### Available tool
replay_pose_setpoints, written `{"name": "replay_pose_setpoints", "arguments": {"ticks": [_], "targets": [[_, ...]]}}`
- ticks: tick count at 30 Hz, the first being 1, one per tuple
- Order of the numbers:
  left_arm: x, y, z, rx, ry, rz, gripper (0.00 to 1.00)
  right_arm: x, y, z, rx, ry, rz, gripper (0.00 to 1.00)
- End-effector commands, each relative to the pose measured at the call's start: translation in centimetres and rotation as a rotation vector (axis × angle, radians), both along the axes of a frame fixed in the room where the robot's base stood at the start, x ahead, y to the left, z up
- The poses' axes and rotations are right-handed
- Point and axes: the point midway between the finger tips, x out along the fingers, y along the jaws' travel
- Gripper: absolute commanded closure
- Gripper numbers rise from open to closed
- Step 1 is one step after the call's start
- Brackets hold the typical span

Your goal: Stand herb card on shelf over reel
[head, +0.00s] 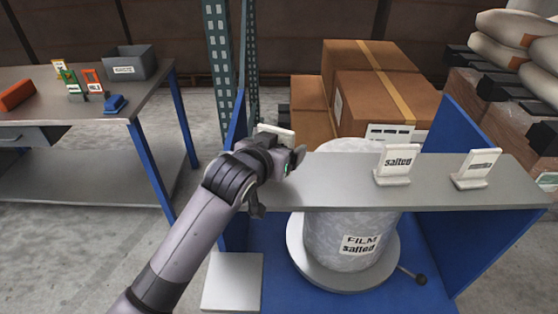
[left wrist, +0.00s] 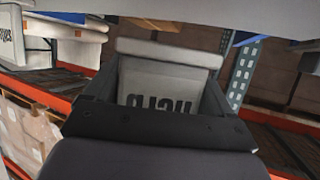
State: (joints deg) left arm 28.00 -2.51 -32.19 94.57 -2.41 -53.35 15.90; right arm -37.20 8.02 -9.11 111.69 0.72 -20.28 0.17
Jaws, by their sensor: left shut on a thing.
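My left gripper (head: 292,160) is shut on the white herb card (left wrist: 160,85), at the left end of the grey shelf (head: 335,182). In the left wrist view the card sits between the two fingers, its dark lettering upside down and partly covered. In the head view only a pale edge of the card (head: 277,132) shows above the gripper. I cannot tell whether the card touches the shelf. The wrapped reel (head: 345,232), labelled "FILM salted", stands under and behind the shelf. My right gripper is not in view.
A "salted" card (head: 397,163) and another white card (head: 474,168) stand on the shelf's right half. The shelf between my gripper and the "salted" card is clear. A blue-legged table (head: 90,108) with a grey bin (head: 130,62) is at left; cartons (head: 385,105) stand behind.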

Motion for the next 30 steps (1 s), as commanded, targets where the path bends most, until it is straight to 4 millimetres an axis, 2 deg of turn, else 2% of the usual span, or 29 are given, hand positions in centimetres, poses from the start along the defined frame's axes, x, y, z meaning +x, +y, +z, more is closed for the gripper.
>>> {"name": "replay_pose_setpoints", "arguments": {"ticks": [3,6,19,20,21,30], "targets": [[0.0,0.1,-2.2,0.003,0.005,0.002,0.47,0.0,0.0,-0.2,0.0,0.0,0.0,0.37],[0.0,0.1,-3.3,0.003,0.003,0.001,0.47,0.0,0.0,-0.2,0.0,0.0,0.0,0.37],[0.0,0.0,-4.0,0.001,0.002,0.001,0.47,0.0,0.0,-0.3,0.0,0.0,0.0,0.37],[0.0,0.0,-4.0,0.002,0.003,0.001,0.1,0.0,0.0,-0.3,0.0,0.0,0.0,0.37],[0.0,0.0,-3.9,0.001,0.002,0.001,0.0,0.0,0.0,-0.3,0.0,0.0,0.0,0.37],[0.0,0.0,-3.5,0.001,0.0,0.0,0.0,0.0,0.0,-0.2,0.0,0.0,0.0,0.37]]}}
